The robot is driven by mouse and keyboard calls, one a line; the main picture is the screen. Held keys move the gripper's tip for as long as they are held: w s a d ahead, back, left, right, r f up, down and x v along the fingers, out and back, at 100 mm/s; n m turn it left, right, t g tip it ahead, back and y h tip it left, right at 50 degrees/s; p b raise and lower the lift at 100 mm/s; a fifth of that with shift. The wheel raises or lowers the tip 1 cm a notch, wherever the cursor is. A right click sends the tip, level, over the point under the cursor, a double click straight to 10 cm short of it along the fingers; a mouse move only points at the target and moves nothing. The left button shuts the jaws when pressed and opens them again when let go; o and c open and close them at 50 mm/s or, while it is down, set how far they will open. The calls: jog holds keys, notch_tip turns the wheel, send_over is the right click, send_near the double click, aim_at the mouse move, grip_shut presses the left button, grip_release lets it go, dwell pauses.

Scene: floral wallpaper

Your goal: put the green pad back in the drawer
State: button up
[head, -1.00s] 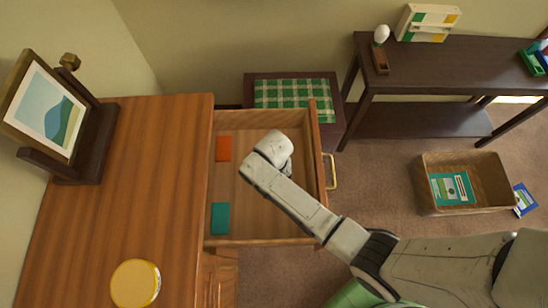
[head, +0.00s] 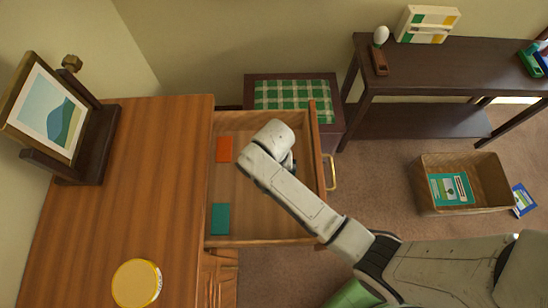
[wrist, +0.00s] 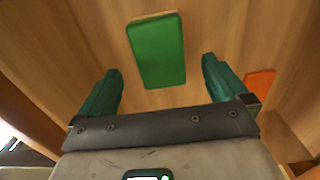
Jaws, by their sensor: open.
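The green pad (wrist: 157,50) lies flat on a wooden surface that looks like the drawer floor. In the wrist view it lies ahead of my gripper (wrist: 160,66), between the lines of the two dark green fingers. The fingers are apart and do not touch the pad. The drawer (head: 240,190) is pulled open from the brown cabinet (head: 130,190). My arm reaches over the drawer's front.
An orange pad (head: 224,149) and a teal pad (head: 220,218) lie along the drawer's left side. The orange one also shows in the wrist view (wrist: 260,83). A yellow-lidded jar (head: 137,283) and a picture frame (head: 52,115) stand on the cabinet. A checked stool (head: 335,100) stands behind the drawer.

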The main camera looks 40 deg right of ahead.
notch_tip(320, 180, up, 7)
jog(key=shift+f, duration=0.2)
dwell(0.5)
